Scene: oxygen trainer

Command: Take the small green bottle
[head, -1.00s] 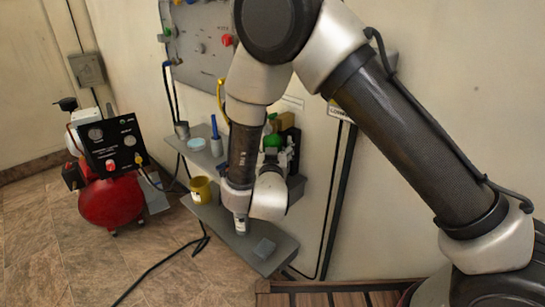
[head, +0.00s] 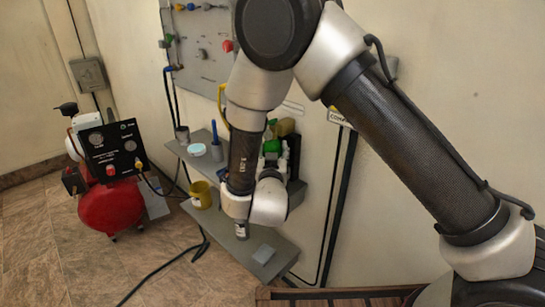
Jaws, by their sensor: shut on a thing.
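A small green bottle (head: 271,146) shows in the head view just right of my forearm, above my wrist. My gripper (head: 269,160) is largely hidden behind my forearm and wrist. It appears shut on the green bottle, though the fingers' contact is not clearly visible. Whether the bottle touches the shelf behind it cannot be told.
A grey two-level shelf (head: 212,160) stands along the wall. A dark upright object (head: 294,155) is close right of the bottle. A red compressor (head: 112,208) stands left.

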